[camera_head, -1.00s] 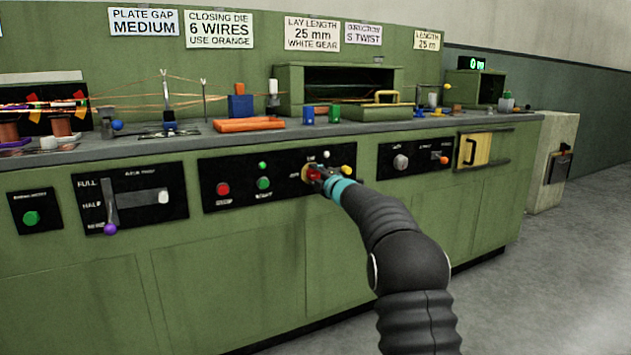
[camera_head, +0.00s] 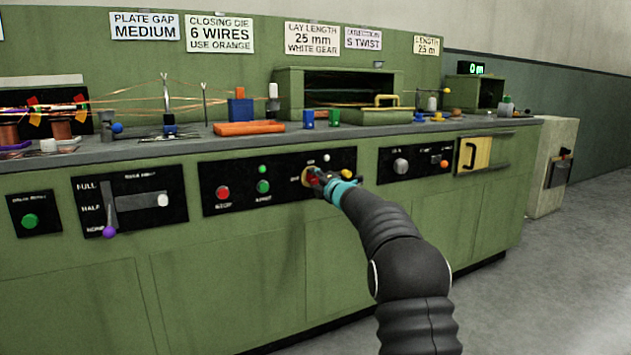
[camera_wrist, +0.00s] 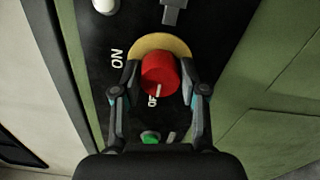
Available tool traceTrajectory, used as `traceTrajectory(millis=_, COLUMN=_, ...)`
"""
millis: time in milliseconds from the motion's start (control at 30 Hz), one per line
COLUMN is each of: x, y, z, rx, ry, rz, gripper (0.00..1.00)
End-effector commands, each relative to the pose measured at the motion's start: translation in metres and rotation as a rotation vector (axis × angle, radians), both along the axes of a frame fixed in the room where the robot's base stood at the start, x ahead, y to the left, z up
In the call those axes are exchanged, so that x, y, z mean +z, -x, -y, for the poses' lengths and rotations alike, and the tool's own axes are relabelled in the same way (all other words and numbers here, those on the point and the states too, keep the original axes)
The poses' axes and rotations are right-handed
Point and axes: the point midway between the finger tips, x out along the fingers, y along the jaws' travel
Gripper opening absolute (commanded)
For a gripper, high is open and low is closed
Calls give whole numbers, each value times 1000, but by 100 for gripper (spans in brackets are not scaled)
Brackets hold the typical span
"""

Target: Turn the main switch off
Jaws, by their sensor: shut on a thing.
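The main switch is a red round knob (camera_wrist: 160,75) on a yellow disc (camera_wrist: 160,43) in a black panel. A white mark on the knob's face points down in the wrist view, towards the partly hidden OFF label (camera_wrist: 153,101). The ON label (camera_wrist: 117,60) is to the left of the disc. My gripper (camera_wrist: 160,82) is shut on the knob, one finger on each side. In the head view, my gripper (camera_head: 317,178) covers most of the knob.
A lever (camera_head: 109,231) with a purple end is further left. The grey floor at right is clear.

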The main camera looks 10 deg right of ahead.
Motion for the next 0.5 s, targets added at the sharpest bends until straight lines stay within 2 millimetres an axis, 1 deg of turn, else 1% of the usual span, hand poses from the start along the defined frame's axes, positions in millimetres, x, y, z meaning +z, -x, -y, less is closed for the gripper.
traceTrajectory(millis=33, x=-2, y=0, z=-1, rx=1, ry=2, rz=-3, gripper=48)
traceTrajectory(millis=67, x=-2, y=0, z=-1, rx=2, ry=2, rz=-2, gripper=55)
traceTrajectory(millis=100, x=-2, y=0, z=-1, rx=2, ry=2, rz=-2, gripper=65)
traceTrajectory(millis=133, x=-2, y=0, z=0, rx=2, ry=2, rz=-2, gripper=68)
traceTrajectory(millis=500, x=0, y=3, z=1, rx=0, ry=-1, rz=0, gripper=68)
